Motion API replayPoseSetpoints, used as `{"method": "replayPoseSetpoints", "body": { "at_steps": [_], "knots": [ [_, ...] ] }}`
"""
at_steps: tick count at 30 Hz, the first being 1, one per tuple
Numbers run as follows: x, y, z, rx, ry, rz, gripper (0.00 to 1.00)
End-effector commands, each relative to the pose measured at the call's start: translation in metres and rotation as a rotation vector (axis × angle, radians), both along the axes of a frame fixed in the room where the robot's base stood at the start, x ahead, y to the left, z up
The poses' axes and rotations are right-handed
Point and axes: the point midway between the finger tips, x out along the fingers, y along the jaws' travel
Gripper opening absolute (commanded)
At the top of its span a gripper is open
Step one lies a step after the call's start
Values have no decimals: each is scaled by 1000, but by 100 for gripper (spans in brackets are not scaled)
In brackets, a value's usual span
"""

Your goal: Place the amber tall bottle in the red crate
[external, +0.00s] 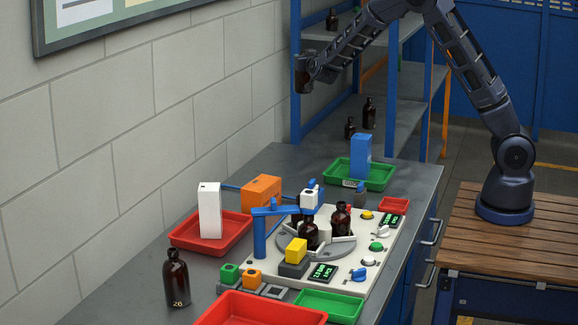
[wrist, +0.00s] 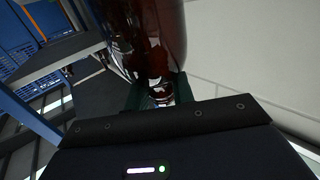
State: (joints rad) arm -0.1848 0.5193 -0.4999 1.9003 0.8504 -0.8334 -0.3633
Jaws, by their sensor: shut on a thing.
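My gripper (external: 313,68) is raised high above the back of the bench, near the wall and the blue shelf frame. It is shut on a dark amber bottle (external: 302,80). In the wrist view the bottle (wrist: 150,38) fills the top middle, glossy red-brown, between the gripper fingers (wrist: 158,92); its far end is cut off by the frame. One red crate (external: 246,232) stands on the bench at the left with a white box in it. Another red crate (external: 205,318) is at the front edge of the picture, partly cut off; its visible inside looks empty.
An amber bottle marked 26 (external: 176,282) stands at the front left. A white station (external: 345,275) with a turntable and bottles fills the bench middle. A green tray (external: 385,180) holds a blue box (external: 361,157). Shelves (external: 400,125) with bottles stand behind.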

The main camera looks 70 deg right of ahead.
Motion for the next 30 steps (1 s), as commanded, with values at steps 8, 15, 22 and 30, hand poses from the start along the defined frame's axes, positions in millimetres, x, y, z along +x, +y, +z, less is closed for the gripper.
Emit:
{"method": "replayPoseSetpoints", "body": {
  "at_steps": [8,15,22,30],
  "knots": [
    [32,73,-6,1,-2,128,0],
    [61,172,-13,0,-2,292,0],
    [78,272,-19,0,-2,453,0],
    [81,390,-24,1,-2,640,0]
  ]
}}
